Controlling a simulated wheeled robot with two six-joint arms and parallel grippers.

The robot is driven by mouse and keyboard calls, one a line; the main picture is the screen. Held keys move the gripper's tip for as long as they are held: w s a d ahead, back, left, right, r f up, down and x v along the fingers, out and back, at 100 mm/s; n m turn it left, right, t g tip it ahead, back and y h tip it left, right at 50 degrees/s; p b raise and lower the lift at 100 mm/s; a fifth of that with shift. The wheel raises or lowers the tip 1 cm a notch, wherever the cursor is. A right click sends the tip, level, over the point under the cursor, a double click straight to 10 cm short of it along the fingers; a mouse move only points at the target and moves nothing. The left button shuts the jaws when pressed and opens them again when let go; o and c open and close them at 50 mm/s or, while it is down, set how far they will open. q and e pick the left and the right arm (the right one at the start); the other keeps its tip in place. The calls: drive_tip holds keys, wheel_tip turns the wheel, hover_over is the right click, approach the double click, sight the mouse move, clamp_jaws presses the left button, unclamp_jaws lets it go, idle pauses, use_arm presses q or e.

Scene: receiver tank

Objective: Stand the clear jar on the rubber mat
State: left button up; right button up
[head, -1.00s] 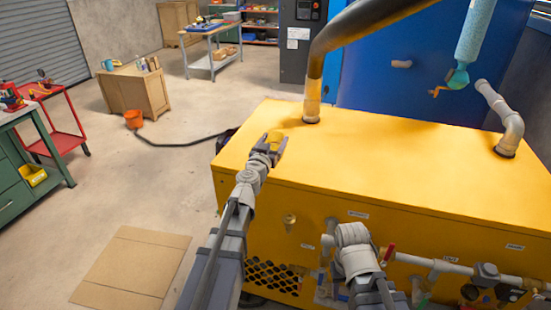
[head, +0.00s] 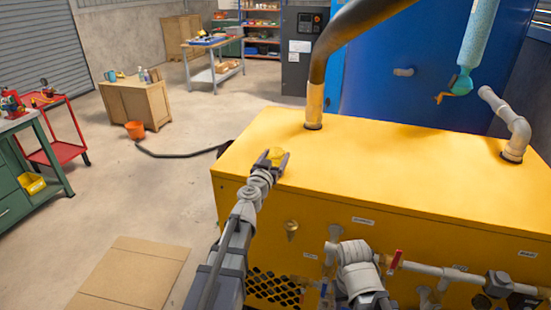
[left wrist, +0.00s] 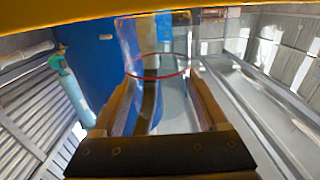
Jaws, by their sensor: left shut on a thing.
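My left gripper (head: 272,161) is shut on the clear jar, above the near left part of the yellow housing's top. In the left wrist view the clear jar (left wrist: 160,35) shows as a see-through body with a thin red ring, between the two fingers (left wrist: 165,100). In the head view the jar is hard to make out against the yellow. My right arm comes in at the bottom, in front of the housing, and its fingers do not show. I cannot make out the rubber mat in either view.
The yellow housing (head: 400,170) has a dark pipe (head: 350,40) and a pale elbow pipe (head: 515,135) rising from its top. Valves and pipes line its front. A flat cardboard sheet (head: 135,273) lies on the open floor.

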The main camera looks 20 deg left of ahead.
use_arm(q)
drive_tip(key=o, duration=1.5)
drive_tip(key=shift+f, duration=0.1)
